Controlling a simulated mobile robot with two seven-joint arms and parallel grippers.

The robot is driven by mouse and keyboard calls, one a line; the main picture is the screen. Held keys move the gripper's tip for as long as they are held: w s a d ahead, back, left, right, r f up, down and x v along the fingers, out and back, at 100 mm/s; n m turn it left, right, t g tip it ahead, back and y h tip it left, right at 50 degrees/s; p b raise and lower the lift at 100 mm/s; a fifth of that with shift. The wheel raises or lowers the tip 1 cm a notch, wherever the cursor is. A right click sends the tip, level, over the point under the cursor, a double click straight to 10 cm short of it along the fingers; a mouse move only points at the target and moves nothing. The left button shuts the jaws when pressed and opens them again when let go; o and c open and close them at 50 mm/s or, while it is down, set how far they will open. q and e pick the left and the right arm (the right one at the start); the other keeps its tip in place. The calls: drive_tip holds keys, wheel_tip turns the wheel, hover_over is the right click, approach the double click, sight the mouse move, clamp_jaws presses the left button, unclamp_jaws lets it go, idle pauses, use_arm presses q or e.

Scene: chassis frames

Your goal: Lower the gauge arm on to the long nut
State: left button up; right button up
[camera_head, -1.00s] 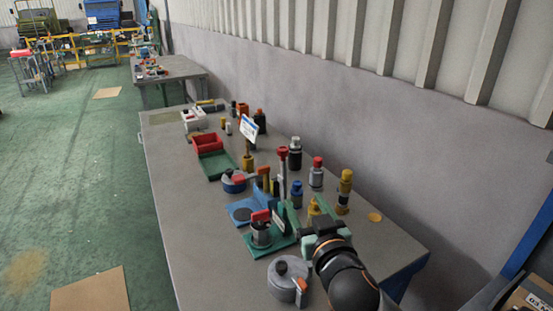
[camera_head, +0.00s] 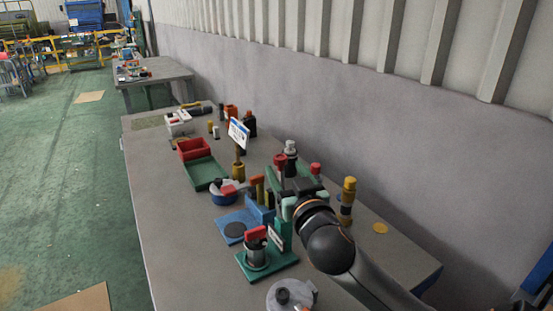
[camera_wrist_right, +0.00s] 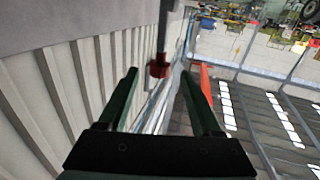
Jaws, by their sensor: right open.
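A green stand (camera_head: 283,232) with a flat green base is on the near part of the bench. A grey cylinder (camera_head: 257,256), probably the long nut, sits upright on that base with a red block above it. A grey upright with a red knob (camera_head: 279,160), probably the raised gauge arm, rises behind the stand. My right gripper (camera_head: 303,191) is open beside the upright; the wrist hides part of the stand. My left gripper is not in view.
A blue fixture (camera_head: 236,225), a round grey part (camera_head: 290,294), a yellow post (camera_head: 347,197) and a red bin (camera_head: 194,149) crowd the bench. The wall runs along its right side. The bench's left strip is clear.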

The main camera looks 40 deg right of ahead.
use_arm(q)
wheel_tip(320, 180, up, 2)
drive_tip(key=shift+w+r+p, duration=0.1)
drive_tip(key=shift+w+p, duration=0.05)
drive_tip(key=shift+p, duration=0.45)
use_arm(e)
drive_tip(key=x, duration=0.8)
drive_tip(key=shift+d+r, duration=0.1)
drive_tip(key=shift+c, duration=0.3)
clamp_jaws()
